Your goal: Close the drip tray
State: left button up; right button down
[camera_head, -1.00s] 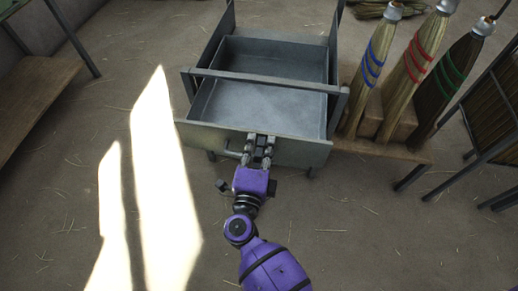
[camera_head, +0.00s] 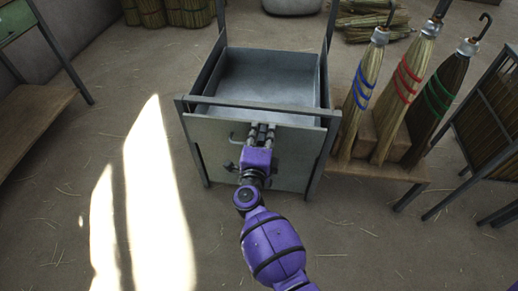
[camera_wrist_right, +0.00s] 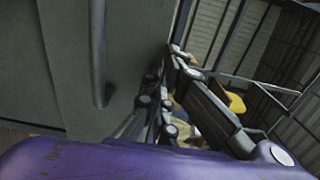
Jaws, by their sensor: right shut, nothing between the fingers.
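The drip tray (camera_head: 252,92) is a shallow grey metal drawer, empty inside, set in a grey metal frame (camera_head: 330,130). Its flat front panel (camera_head: 208,133) faces me, close under the frame's front rail; I cannot tell whether a small gap is left. A thin bar handle (camera_head: 236,138) on the panel is partly hidden by my arm. My right gripper (camera_head: 262,130) is shut and empty, its fingertips at the upper middle of the panel. In the right wrist view, the gripper's fingers (camera_wrist_right: 158,108) are beside the grey panel, with the bar handle (camera_wrist_right: 98,55) at left. My left gripper is out of view.
Brooms with blue (camera_head: 361,90), red (camera_head: 407,80) and green (camera_head: 437,98) bindings stand on a low wooden bench (camera_head: 375,172) right of the frame. A wooden shelf (camera_head: 35,115) is at far left. The floor in front is clear.

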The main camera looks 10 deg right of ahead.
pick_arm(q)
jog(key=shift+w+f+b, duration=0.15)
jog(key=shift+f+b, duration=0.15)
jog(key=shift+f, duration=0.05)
pick_arm(e)
jog(key=x, duration=0.4)
jog(key=shift+w+d+r, duration=0.1)
jog(key=shift+w, duration=0.15)
